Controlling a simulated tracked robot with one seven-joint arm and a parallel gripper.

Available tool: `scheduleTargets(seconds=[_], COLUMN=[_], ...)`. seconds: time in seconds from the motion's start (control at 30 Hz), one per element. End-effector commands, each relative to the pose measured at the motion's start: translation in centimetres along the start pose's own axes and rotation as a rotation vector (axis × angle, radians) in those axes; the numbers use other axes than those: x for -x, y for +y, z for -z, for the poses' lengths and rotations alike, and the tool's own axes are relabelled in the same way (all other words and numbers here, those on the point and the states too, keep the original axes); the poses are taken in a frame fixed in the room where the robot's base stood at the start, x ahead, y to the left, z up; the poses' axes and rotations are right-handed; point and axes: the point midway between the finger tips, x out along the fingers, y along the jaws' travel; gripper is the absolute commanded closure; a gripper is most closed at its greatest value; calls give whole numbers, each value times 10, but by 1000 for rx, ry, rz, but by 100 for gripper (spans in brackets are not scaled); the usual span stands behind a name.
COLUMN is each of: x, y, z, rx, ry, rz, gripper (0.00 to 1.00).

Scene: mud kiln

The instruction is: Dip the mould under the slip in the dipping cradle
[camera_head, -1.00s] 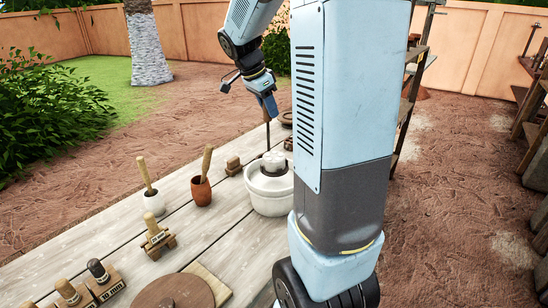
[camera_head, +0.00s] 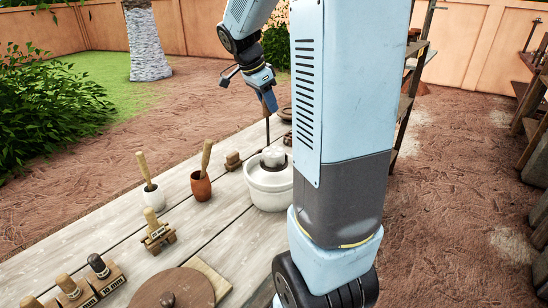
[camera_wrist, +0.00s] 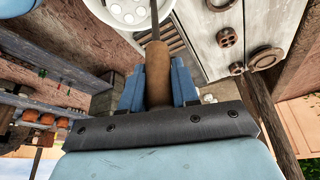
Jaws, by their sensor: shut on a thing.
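My gripper (camera_head: 267,104) is shut on the brown wooden handle (camera_wrist: 158,75) of a thin dark rod (camera_head: 267,132). The rod hangs roughly upright, its lower end at the back of a white round tub (camera_head: 270,194). A pale round block (camera_head: 273,157), perhaps the mould, shows at the tub's mouth with a dark area around it. I cannot tell whether the rod touches the block. In the wrist view the rod runs up past a white round piece with holes (camera_wrist: 130,12). The slip's level and the cradle are not clear.
The tub stands on a plank table (camera_head: 215,222). A round brown board (camera_head: 175,288) lies in front. Dark round pieces lie behind the tub.

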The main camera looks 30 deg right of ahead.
Motion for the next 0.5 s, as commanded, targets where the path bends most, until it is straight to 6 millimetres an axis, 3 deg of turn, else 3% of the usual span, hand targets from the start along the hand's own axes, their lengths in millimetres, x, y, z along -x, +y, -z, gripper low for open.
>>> scheduleTargets(seconds=[0.5], x=[25], y=[0], z=[10], rx=[-1], ry=[0], rz=[2], gripper=[100])
